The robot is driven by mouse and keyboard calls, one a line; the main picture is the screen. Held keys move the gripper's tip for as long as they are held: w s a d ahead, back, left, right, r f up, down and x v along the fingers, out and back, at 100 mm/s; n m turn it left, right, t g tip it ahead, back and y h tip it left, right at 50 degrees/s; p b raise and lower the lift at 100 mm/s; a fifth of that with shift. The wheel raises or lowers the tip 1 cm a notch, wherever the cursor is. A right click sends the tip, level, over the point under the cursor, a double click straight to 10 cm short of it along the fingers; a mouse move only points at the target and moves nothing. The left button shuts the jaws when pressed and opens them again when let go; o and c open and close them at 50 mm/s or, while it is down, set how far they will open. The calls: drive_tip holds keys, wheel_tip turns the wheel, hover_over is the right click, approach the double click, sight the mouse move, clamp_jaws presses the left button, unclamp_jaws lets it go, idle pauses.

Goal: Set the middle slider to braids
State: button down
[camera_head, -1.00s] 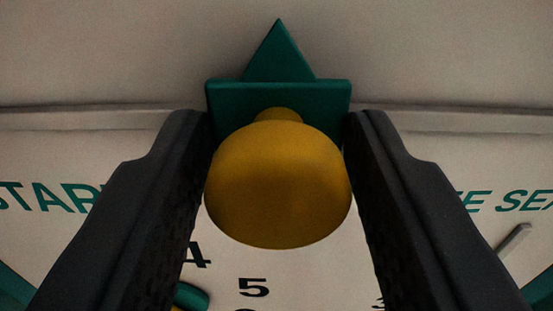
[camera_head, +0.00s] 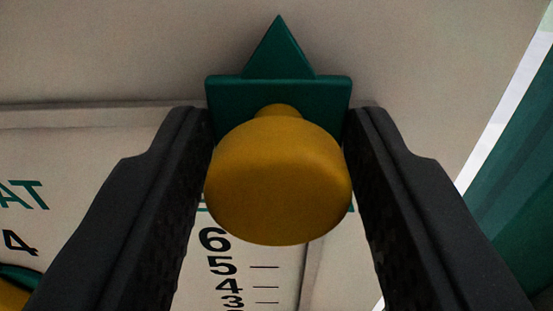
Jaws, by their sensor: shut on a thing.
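The slider (camera_head: 279,92) is a green block with a green triangular pointer on top and a round yellow knob (camera_head: 278,182) in front. It sits in the middle of the camera view. My gripper (camera_head: 278,130) is shut on it, with one dark finger on each side of the block and knob. Any label that the pointer marks is out of view, and the knob and fingers hide part of the board behind.
A pale board (camera_head: 430,60) fills the back, with a horizontal ledge (camera_head: 80,117) at left. Below are green letters ending "AT" and a black number scale (camera_head: 228,265). A green and white edge (camera_head: 520,150) stands at right. A yellow and green piece (camera_head: 15,290) shows at lower left.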

drive_tip(key=shift+d, duration=0.2)
drive_tip(key=c, duration=1.1)
unclamp_jaws()
drive_tip(key=s, duration=1.3)
drive_tip(key=shift+s+a+b, duration=0.25)
drive_tip(key=shift+s+b, duration=0.1)
drive_tip(key=shift+b, duration=0.05)
drive_tip(key=shift+f, duration=0.1)
